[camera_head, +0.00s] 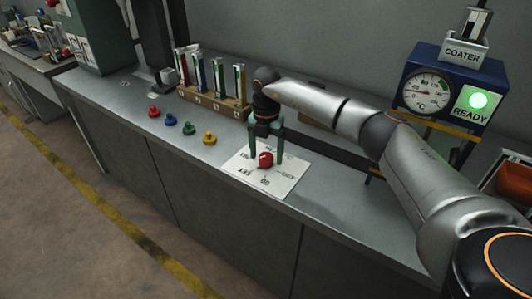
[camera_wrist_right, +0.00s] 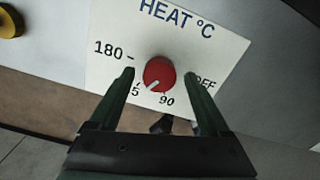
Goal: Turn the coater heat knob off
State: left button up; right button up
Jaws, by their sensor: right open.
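The red heat knob (camera_head: 265,159) sits on a white label plate (camera_head: 286,183) on the counter. In the right wrist view the knob (camera_wrist_right: 159,74) is round and red with a pale pointer mark toward its lower left. The plate (camera_wrist_right: 226,48) there reads "HEAT °C", with 180, 90 and a partly covered OFF around the knob. My right gripper (camera_head: 266,157) is open above the plate, one finger on each side of the knob. In the wrist view, gaps show between the knob and the fingertips (camera_wrist_right: 160,75). My left gripper is not in view.
A blue coater box (camera_head: 440,87) with a dial and a lit green READY lamp stands at the back right. Red, blue, green and yellow knobs (camera_head: 209,138) lie left of the plate, before a wooden rack (camera_head: 213,102). The counter's front edge is close to the plate.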

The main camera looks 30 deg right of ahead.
jog(key=shift+f, duration=0.15)
jog(key=shift+c, duration=0.2)
grip_shut()
dwell(0.4)
